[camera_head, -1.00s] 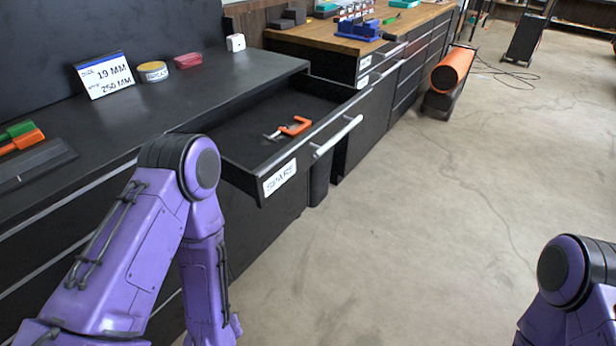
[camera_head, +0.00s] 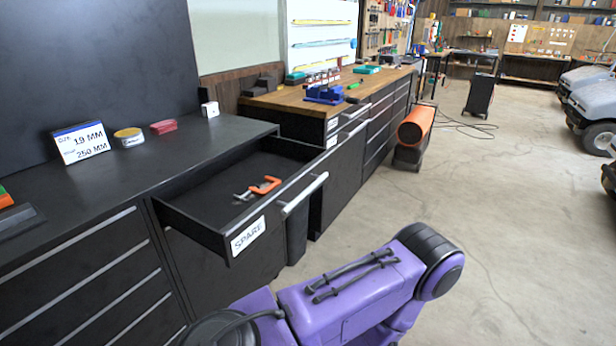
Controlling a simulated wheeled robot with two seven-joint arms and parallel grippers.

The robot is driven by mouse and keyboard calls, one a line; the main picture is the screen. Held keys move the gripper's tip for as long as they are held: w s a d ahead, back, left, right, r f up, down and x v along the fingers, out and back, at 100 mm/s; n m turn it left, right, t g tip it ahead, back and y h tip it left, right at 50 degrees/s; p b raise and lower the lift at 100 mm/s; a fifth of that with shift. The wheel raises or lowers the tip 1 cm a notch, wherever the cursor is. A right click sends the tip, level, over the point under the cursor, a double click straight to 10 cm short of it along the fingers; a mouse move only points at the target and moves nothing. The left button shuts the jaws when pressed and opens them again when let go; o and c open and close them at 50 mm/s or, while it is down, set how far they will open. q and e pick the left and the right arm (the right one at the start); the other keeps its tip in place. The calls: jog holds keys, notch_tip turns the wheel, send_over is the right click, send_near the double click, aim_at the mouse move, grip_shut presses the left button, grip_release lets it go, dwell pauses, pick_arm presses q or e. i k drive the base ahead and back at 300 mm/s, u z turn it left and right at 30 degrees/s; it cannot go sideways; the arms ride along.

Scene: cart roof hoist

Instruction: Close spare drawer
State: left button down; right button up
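The spare drawer (camera_head: 272,213) is black and stands pulled well out of the black cabinet (camera_head: 200,150), left of centre. Its front bears a white label (camera_head: 248,235) reading SPARE and a pale bar handle (camera_head: 306,193). An orange and silver clamp (camera_head: 262,187) lies on the drawer floor. A purple arm of mine crosses the bottom of the view, in front of the drawer, with a gap of floor showing between its outer end and the handle. Neither gripper shows, and nothing is seen touching the handle.
A dark bin (camera_head: 297,235) stands below the drawer's far end. A size sign (camera_head: 82,142), a yellow tin (camera_head: 128,137) and a red box (camera_head: 163,126) stand on the cabinet top.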

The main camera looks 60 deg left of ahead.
aim_at(202, 206)
jog(key=z, duration=0.05)
jog(key=i, duration=1.95)
jog(key=u, duration=3)
